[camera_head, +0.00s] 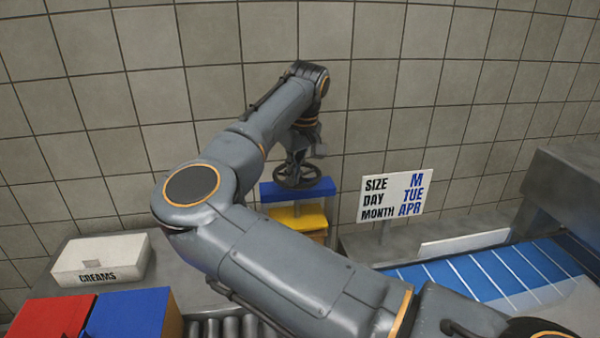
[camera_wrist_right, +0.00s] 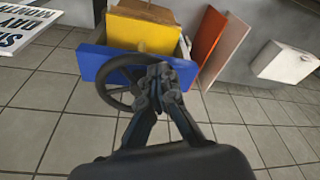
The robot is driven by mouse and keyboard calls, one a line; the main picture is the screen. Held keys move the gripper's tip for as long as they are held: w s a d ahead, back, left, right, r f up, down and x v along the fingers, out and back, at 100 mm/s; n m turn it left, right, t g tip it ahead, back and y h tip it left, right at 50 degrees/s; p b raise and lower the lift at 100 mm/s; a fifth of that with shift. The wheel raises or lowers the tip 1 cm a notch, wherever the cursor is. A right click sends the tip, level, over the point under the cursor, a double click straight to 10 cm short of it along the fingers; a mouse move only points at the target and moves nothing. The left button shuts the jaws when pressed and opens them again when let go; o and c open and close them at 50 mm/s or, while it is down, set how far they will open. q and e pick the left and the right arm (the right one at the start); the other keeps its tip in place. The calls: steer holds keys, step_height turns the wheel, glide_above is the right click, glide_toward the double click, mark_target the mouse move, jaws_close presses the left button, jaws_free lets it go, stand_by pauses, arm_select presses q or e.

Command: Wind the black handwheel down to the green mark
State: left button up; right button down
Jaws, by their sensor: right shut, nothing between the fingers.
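The black handwheel (camera_head: 316,180) sits at the top of a blue and yellow press-like unit against the tiled wall. In the wrist view the handwheel (camera_wrist_right: 104,84) shows as a dark spoked ring in front of the blue plate (camera_wrist_right: 90,62) and yellow block (camera_wrist_right: 143,34). My right gripper (camera_head: 300,152) is over the wheel. In the wrist view my right gripper (camera_wrist_right: 160,76) is shut and empty, its fingertips overlapping the right side of the wheel; I cannot tell whether they touch it. No green mark shows. My left gripper is not in view.
A white CREAMS box (camera_head: 100,262), a red box (camera_head: 50,318) and a blue box (camera_head: 130,312) stand at left. A sign (camera_head: 396,195) reads M, TUE, APR. A blue belt (camera_head: 500,268) runs at right. My right arm hides much of the middle.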

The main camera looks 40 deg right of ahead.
mark_target(277, 178)
steer(key=shift+a+f, duration=0.1)
steer(key=shift+w+a, duration=0.25)
steer(key=shift+w, duration=0.25)
steer(key=shift+w+a, duration=0.2)
steer(key=shift+w, duration=0.25)
steer(key=shift+p, duration=0.3)
steer(key=shift+w+p, duration=0.3)
steer(key=shift+w, duration=0.75)
steer(key=shift+a, duration=0.1)
